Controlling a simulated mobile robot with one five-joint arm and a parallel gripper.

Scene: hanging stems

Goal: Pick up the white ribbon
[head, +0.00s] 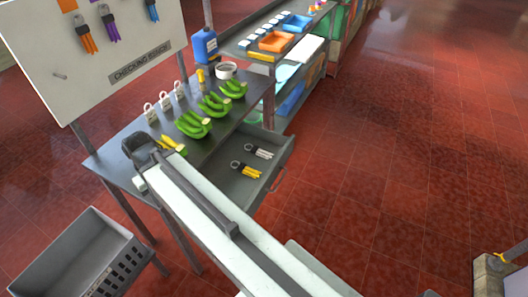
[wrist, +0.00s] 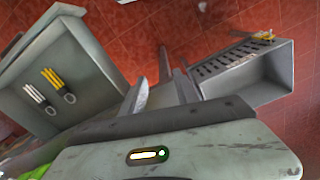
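The white ribbon (head: 258,151) is a small bundle of white strips with a dark ring at one end. It lies in an open grey drawer (head: 284,166) under the table's edge. The white ribbon also shows in the wrist view (wrist: 34,94), in the drawer at the left (wrist: 88,88). A like yellow bundle (head: 245,170) lies beside it, apart from it. The end of my arm is over the left end of the table, left of the drawer and away from the ribbon.
Several green banana bunches (head: 194,125) and white padlocks (head: 165,102) stand on the table (head: 118,158). A sign board (head: 98,45) with hanging bundles rises behind. A grey crate (head: 80,250) is at the lower left, also in the wrist view (wrist: 250,85). Open red floor lies right of the drawer.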

